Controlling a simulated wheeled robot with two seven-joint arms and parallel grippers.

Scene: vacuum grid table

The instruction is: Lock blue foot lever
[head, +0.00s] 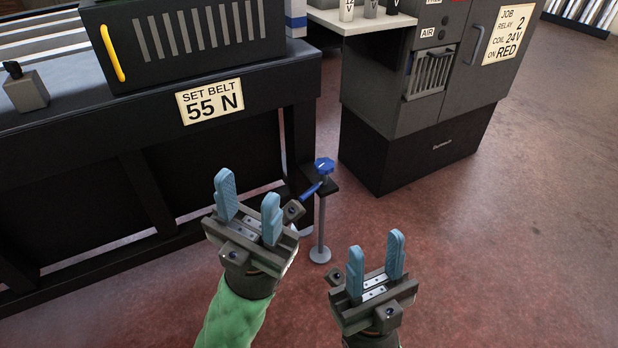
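The blue foot lever (311,190) is a short blue bar on a dark bracket at the table's corner, with a blue knob (324,167) above it and a grey foot post (321,228) with a round pad below. The lever slants down to the left from under the knob. My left gripper (248,203) is open and empty, just left of the lever and nearer to me; its body hides part of the area beside the lever's lower end. My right gripper (376,267) is open and empty, lower and to the right of the foot post.
The dark table (200,150) fills the left, with a sign reading SET BELT 55 N (210,101) and a vented box with a yellow handle (112,54). A dark cabinet (420,140) stands at the back right. The reddish floor (530,220) is clear at right.

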